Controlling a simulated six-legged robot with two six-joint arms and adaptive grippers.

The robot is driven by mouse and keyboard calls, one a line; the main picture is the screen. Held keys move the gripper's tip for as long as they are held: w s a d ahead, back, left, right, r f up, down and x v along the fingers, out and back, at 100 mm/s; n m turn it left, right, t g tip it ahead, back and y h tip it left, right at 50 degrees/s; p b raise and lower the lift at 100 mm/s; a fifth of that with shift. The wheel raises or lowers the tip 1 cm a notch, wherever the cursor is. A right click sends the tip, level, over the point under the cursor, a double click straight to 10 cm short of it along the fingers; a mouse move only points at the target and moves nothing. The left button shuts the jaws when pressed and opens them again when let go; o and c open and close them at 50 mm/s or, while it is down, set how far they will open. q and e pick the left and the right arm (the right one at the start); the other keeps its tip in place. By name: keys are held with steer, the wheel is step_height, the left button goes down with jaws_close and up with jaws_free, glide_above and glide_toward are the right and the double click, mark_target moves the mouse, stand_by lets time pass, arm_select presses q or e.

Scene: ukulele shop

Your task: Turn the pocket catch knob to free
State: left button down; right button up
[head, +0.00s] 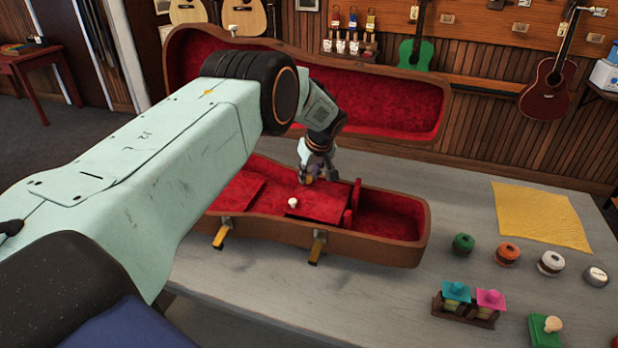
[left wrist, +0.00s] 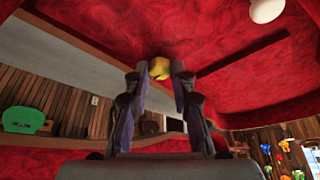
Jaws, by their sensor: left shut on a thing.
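The open ukulele case (head: 385,252) lies on the grey table, lined in red, with its lid raised behind. Inside it is a red pocket lid (head: 322,209) with a small white knob (head: 293,202), which also shows in the left wrist view (left wrist: 268,9). My left gripper (head: 307,179) is down in the case behind the white knob. It is shut on a small yellow knob (left wrist: 159,68), apparently the pocket catch knob, seen between the fingertips in the left wrist view. The fingers hide much of it, so I cannot tell how it is turned. My right gripper is not in view.
The raised case lid (head: 390,100) stands close behind my left gripper. Several round tins (head: 508,253), a yellow cloth (head: 540,214) and a small rack (head: 466,310) occupy the table's right side.

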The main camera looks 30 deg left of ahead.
arm_select(q)
steer(key=shift+f, duration=0.1)
stand_by(0.4)
steer(key=c, duration=1.1)
jaws_free()
steer(key=shift+d, duration=0.1)
steer(key=v, duration=1.2)
